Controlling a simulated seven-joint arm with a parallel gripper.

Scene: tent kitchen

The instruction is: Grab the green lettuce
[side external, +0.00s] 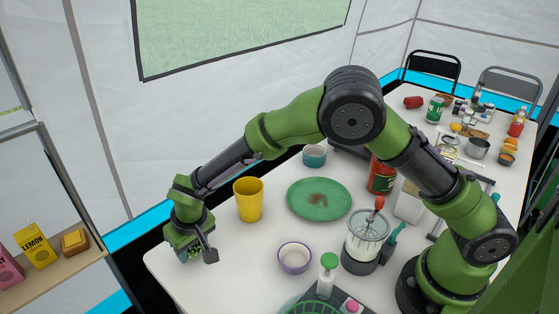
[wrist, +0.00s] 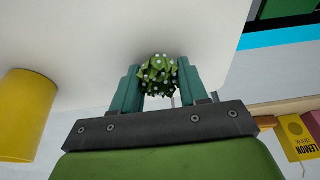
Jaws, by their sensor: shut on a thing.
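The green lettuce (wrist: 159,75) is a small leafy clump with pale specks. In the wrist view it sits between the two dark green fingers of my gripper (wrist: 157,82), which is shut on it. In the side external view my gripper (side external: 196,254) is low at the left end of the white table (side external: 240,284). The lettuce (side external: 194,253) is mostly hidden there by the gripper. I cannot tell whether it touches the tabletop.
A yellow cup (side external: 249,200) stands just right of my gripper. A shelf with cartons (side external: 36,246) stands left, past the table edge.

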